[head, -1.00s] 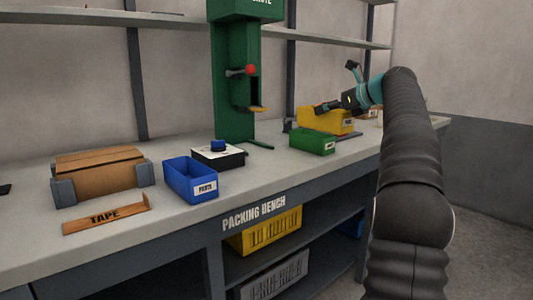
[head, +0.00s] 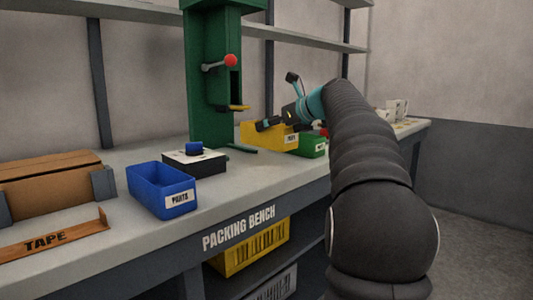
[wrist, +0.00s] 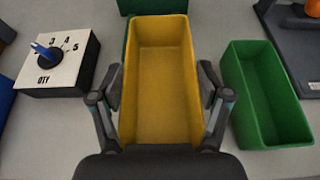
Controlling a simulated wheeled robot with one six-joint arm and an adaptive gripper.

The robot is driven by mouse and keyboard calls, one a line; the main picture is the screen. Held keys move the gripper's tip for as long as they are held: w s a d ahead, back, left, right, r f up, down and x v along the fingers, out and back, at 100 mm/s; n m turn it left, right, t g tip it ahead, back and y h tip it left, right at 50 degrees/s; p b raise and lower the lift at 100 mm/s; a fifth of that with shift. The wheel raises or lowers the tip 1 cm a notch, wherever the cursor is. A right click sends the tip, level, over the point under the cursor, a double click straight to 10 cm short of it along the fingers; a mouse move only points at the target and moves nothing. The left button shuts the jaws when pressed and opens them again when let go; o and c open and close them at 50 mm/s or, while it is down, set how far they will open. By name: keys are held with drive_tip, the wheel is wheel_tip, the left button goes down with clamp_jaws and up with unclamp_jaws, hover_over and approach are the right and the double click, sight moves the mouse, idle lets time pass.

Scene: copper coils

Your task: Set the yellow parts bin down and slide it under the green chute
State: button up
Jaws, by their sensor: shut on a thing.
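The yellow parts bin (head: 262,137) is empty and looks upright, close beside the green chute (head: 207,85) on its right. In the wrist view the yellow bin (wrist: 160,75) lies lengthwise between my gripper's fingers (wrist: 160,88), which are shut on its two long sides. Its far end meets a green surface at the top of that view, seemingly the chute. In the head view my gripper (head: 278,123) reaches the bin from the right. I cannot tell whether its underside touches the bench. The chute has a red-knobbed lever and a yellow lip.
A green bin (head: 313,145) stands just right of the yellow bin, and also shows in the wrist view (wrist: 264,92). A quantity dial box (head: 195,162) and a blue parts bin (head: 162,190) stand to the left on the packing bench (head: 265,185). A dark stand (wrist: 298,45) lies beyond the green bin.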

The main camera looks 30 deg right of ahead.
sight(267, 143)
drive_tip(key=shift+s+a+f, duration=0.25)
drive_tip(key=shift+a+f, duration=0.4)
drive_tip(key=shift+a, duration=0.15)
drive_tip(key=shift+f+b, duration=0.95)
drive_tip(key=shift+f, duration=0.9)
drive_tip(key=shift+f, duration=0.1)
drive_tip(key=o, duration=1.2)
drive_tip(key=shift+c, duration=0.2)
